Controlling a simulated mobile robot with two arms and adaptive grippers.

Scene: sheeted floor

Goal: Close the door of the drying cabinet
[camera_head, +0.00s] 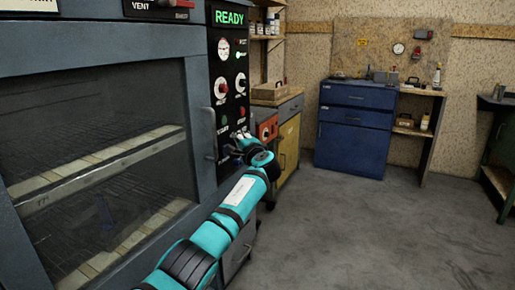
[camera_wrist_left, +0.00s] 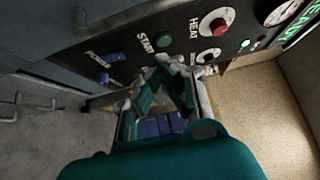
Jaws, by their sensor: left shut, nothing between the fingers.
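The drying cabinet's blue-grey door (camera_head: 196,130), with a large dark window, fills the left of the head view. It looks close to flush with the cabinet front, but I cannot tell whether it is fully shut. Its upright handle (camera_head: 211,135) is at the right edge, and part of the door (camera_wrist_left: 50,25) shows in the wrist view. My left gripper (camera_head: 232,150) is shut and empty, in front of the lower control panel (camera_head: 228,75) just right of the handle. The wrist view shows its fingers (camera_wrist_left: 168,85) beside the panel's buttons. My right gripper is not in view.
Racks with pale strips show through the window. An orange-and-yellow cabinet (camera_head: 288,145) stands just beyond the panel. A blue drawer cabinet (camera_head: 352,130) and a small bench stand at the back wall. The grey floor (camera_head: 360,230) at the right is clear.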

